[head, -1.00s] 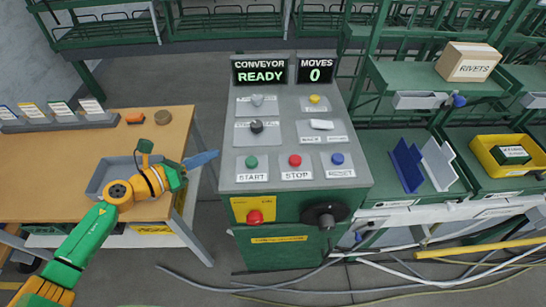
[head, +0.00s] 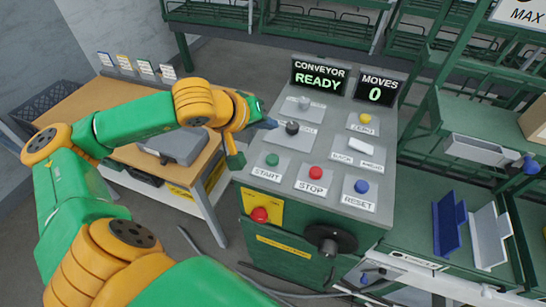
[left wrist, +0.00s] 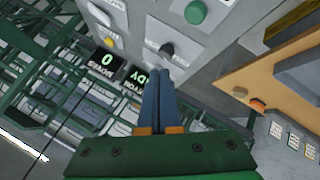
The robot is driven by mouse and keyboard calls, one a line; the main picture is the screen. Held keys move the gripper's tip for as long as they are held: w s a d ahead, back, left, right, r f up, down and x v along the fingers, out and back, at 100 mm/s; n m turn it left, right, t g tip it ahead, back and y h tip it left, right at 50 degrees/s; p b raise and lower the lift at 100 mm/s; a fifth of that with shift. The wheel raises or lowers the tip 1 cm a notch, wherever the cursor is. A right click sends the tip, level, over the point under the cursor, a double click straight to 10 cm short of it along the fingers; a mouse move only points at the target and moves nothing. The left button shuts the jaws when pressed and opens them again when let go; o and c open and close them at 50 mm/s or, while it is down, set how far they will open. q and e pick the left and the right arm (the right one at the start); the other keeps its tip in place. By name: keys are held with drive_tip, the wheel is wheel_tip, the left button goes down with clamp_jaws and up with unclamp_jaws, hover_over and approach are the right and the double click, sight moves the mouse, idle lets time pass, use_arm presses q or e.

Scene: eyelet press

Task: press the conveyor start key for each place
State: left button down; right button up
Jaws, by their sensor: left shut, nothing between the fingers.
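The conveyor console stands in the middle of the head view. Its green START key (head: 272,160) is at the left of the lower row, and it also shows in the left wrist view (left wrist: 196,12). The red STOP key (head: 316,173) and blue RESET key (head: 362,187) are to its right. A black knob (head: 292,128) sits above START; it shows in the left wrist view too (left wrist: 167,48). The display (head: 318,78) reads CONVEYOR READY, and the other (head: 377,89) reads MOVES 0. My left gripper (head: 272,124) is shut and empty, its tips close to the black knob; contact cannot be told. My right gripper is out of view.
A yellow key (head: 366,118) and a white rocker (head: 361,147) are on the panel's right side. A red button (head: 260,214) and a black handwheel (head: 331,238) are on the front. A wooden table (head: 110,105) stands left, green shelving (head: 470,110) right.

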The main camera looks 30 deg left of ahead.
sight(270, 162)
use_arm(q)
wheel_tip(270, 162, down, 8)
drive_tip(key=b, duration=0.7)
drive_tip(key=shift+d, duration=0.15)
drive_tip(key=shift+w+d+f, duration=0.1)
drive_tip(key=shift+f, duration=0.2)
drive_tip(key=shift+r, duration=0.1)
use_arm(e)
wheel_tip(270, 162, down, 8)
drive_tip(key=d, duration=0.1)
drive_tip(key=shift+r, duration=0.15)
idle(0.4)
use_arm(q)
drive_tip(key=shift+f+b, duration=0.4)
drive_tip(key=shift+b, duration=0.35)
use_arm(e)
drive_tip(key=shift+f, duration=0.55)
